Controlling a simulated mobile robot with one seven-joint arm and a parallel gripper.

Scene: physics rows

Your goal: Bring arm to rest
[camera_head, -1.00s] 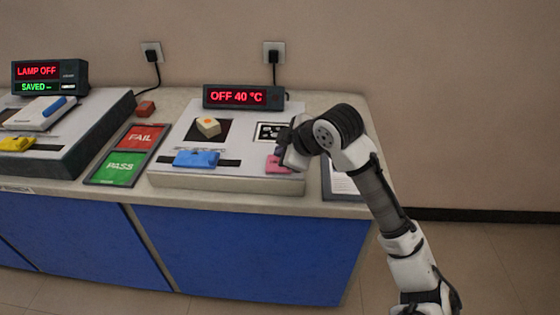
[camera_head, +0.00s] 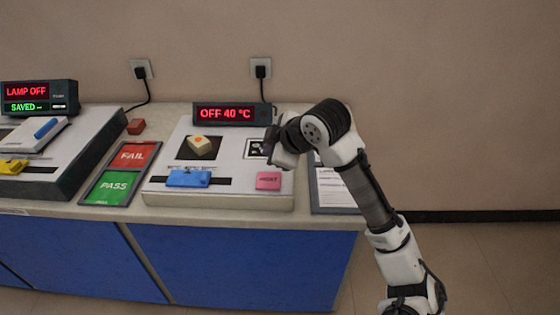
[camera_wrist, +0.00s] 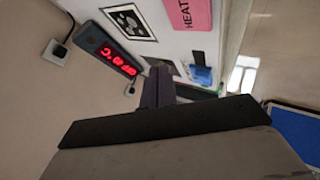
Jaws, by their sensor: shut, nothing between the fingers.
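My arm (camera_head: 372,195) reaches up from the lower right and bends over the right end of the bench. My gripper (camera_head: 268,148) is above the back right of the white heater station (camera_head: 215,200), beside the marker card, and is partly hidden by my own wrist. In the wrist view my gripper (camera_wrist: 158,85) shows as dark fingers close together with nothing between them. The pink HEAT button (camera_head: 268,181) lies in front of and below my gripper, apart from it; it also shows in the wrist view (camera_wrist: 190,12).
A display (camera_head: 226,113) reading OFF 40 °C stands behind the station. A blue slider (camera_head: 188,178) and a pale block (camera_head: 200,146) are on the station. A FAIL/PASS tray (camera_head: 120,172) lies left, a clipboard (camera_head: 332,190) right. Open floor (camera_head: 490,260) lies right of the bench.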

